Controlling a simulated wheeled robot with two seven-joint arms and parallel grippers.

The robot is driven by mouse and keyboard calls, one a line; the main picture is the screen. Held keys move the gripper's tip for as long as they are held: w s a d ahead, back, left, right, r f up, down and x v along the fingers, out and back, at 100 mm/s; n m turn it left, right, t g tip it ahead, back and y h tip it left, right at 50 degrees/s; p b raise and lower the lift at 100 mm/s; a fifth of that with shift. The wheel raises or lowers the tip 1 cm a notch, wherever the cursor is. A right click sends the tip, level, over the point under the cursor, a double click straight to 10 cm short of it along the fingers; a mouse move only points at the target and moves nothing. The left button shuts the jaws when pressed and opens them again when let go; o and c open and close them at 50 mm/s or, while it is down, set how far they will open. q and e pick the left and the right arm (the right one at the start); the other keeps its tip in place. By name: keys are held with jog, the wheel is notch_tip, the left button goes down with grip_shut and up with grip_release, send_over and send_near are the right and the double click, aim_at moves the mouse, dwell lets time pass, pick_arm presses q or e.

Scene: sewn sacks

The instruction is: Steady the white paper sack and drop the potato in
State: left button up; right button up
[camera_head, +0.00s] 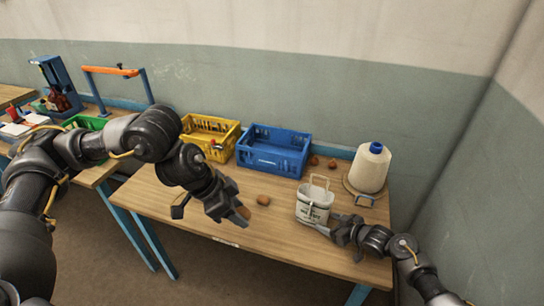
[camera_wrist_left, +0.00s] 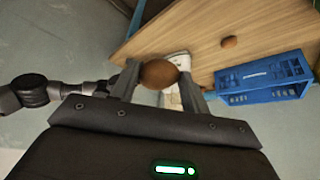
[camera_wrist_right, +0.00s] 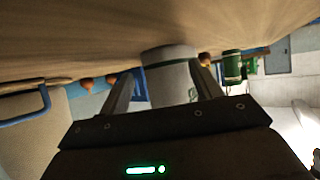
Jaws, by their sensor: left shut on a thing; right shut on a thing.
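The white paper sack (camera_head: 312,205) stands upright on the table with its handles up and its top open. My right gripper (camera_head: 331,223) is shut on its lower right side. In the right wrist view the sack (camera_wrist_right: 172,77) sits between the fingers. My left gripper (camera_head: 239,212) is shut on a brown potato (camera_head: 243,213), left of the sack and apart from it. The held potato (camera_wrist_left: 158,74) shows between the fingertips in the left wrist view, hiding part of the sack (camera_wrist_left: 178,62). The inside of the sack cannot be made out.
Another potato (camera_head: 263,200) lies on the table (camera_head: 190,205) between my left gripper and the sack. A blue crate (camera_head: 272,152) and a yellow crate (camera_head: 210,132) stand behind. A thread cone (camera_head: 371,169) stands at right, with small reddish-brown things (camera_head: 314,161) nearby.

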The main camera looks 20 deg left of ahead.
pick_arm(q)
jog(key=w+d+n+t+y, duration=0.1)
jog(key=w+d+n, duration=0.3)
jog(key=w+d, duration=0.4)
jog(key=w+d+n+t+y, duration=0.1)
jog(key=w+d+n, duration=0.4)
jog(key=w, duration=0.9)
jog(key=d+y, duration=0.1)
jog(key=d, duration=0.2)
jog(key=shift+r+y, duration=0.25)
jog(key=shift+y, duration=0.15)
jog(key=shift+f, duration=0.1)
send_near(315, 190)
jog(key=shift+w+d, duration=0.1)
jog(key=shift+d, duration=0.35)
jog(key=shift+f, duration=0.15)
jog(key=shift+f, duration=2.15)
